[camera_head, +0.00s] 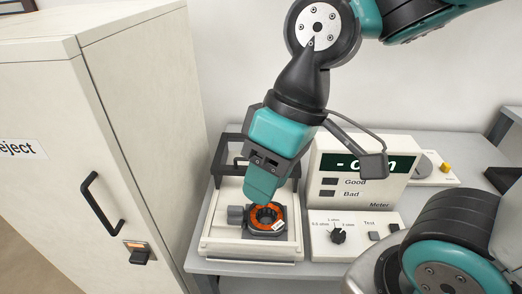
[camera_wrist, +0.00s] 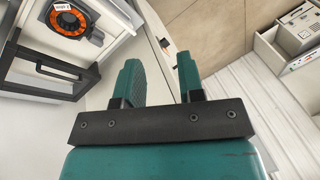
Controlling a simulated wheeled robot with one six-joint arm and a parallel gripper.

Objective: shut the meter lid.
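The meter's test fixture (camera_head: 225,243) is a pale box on the grey bench, left of the display. Its lid (camera_head: 222,158), a dark frame, stands raised at the fixture's back, partly hidden by my gripper. The lid also shows at the left of the wrist view (camera_wrist: 38,83), as a dark frame with a pale window. An orange ring-shaped coil (camera_head: 266,219) sits in the fixture and shows in the wrist view (camera_wrist: 68,21). My gripper (camera_head: 262,188) appears in front of the lid and over the coil in the head view. Its two teal fingers (camera_wrist: 160,76) are apart, with nothing between them.
The meter display (camera_head: 360,170) stands right of the fixture, with a control panel (camera_head: 352,234) bearing a knob and buttons in front. A tall pale reject cabinet (camera_head: 70,110) with a dark handle is close on the left. A small device (camera_head: 432,168) is at the right.

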